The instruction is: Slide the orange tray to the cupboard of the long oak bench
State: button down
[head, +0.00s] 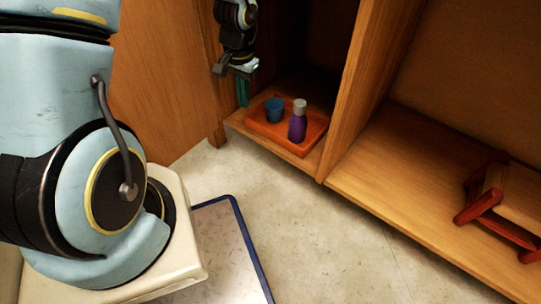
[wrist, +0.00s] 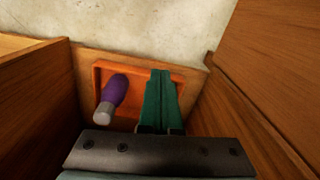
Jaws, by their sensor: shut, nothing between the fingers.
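The orange tray (head: 270,137) lies on the floor of the narrow left compartment of the oak bench (head: 352,85), near its front edge. On it stand a blue cup (head: 274,111) and a purple bottle (head: 297,125) with a grey cap. My gripper (head: 242,93), with teal fingers, is shut and empty, pointing down at the left of the tray. In the wrist view the fingers (wrist: 161,85) overlap the tray (wrist: 138,90) beside the purple bottle (wrist: 114,90); the cup is not visible there. I cannot tell whether the fingertips touch the tray.
An upright wooden divider separates the tray's compartment from a wider one at right, where a small red-framed wooden object (head: 484,203) stands. A wooden side panel (head: 160,80) closes the left. The pale floor (head: 320,230) in front is open, with a blue-edged mat (head: 225,245) near my base.

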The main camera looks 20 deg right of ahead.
jog(key=m+b, duration=0.2)
jog(key=b, duration=0.3)
send_near(270, 145)
jog(key=s+a+r, duration=0.2)
jog(key=a+r, duration=0.1)
jog(key=a, duration=0.1)
jog(key=shift+w+d+f+b, duration=0.35)
jog(key=shift+d+f+b, duration=0.3)
jog(key=shift+f+b, duration=0.7)
jog(key=shift+w+d+f+b, duration=0.3)
jog(key=shift+d+f+b, duration=0.5)
jog(key=shift+f, duration=1.1)
jog(key=shift+w+d+f+b, duration=0.35)
jog(key=shift+d+f+b, duration=0.2)
jog(key=shift+f+b, duration=0.85)
jog(key=shift+w+f+p, duration=0.1)
jog(key=shift+f+p, duration=0.05)
jog(key=shift+p, duration=0.2)
